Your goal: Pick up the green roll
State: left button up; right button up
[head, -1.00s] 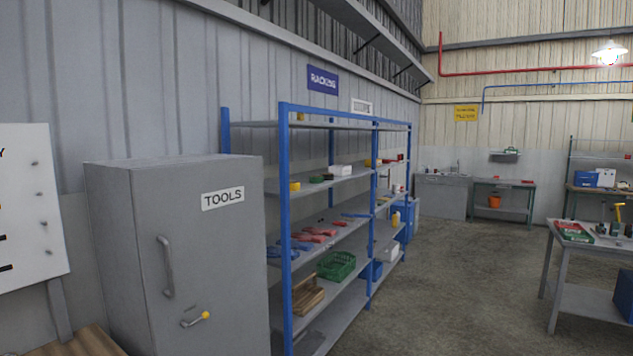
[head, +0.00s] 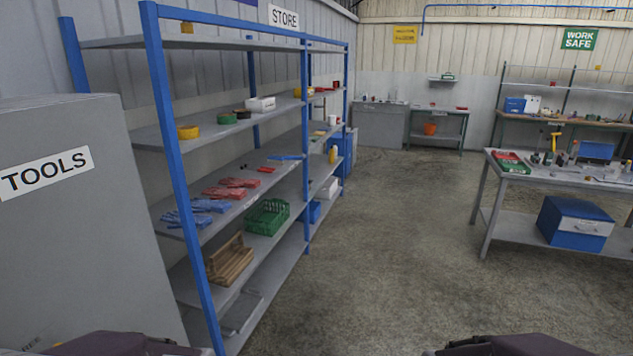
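A small green roll (head: 227,118) lies on the upper-middle shelf of the blue-framed rack (head: 178,190). It sits between a yellow roll (head: 187,131) on its left and a dark roll (head: 243,113) on its right. It is small in the view and well ahead of me. Dark parts of my arms show at the bottom edge, left and right. Neither gripper's fingers show, and nothing of mine is near the roll.
A grey tools cabinet (head: 75,240) stands close at the left, beside the rack. A white box (head: 262,104) shares the roll's shelf. A green crate (head: 267,217) sits lower. A workbench (head: 525,175) stands at the right. The floor (head: 385,270) between is clear.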

aim_at(223, 119)
jog(key=i+l, duration=0.1)
jog(key=i, duration=0.4)
jog(key=i+l, duration=0.1)
jog(key=i, duration=0.35)
jog(key=i+l, duration=0.1)
jog(key=i, duration=0.4)
jog(key=i+u, duration=0.25)
jog(key=u, duration=0.2)
jog(key=i+l+u, duration=0.25)
jog(key=u, duration=0.25)
jog(key=i+l+u, duration=0.25)
jog(key=u, duration=0.2)
jog(key=i+l+u, duration=0.15)
jog(key=l+u, duration=0.15)
jog(key=u, duration=0.15)
jog(key=i+l+u, duration=0.1)
jog(key=l+u, duration=0.35)
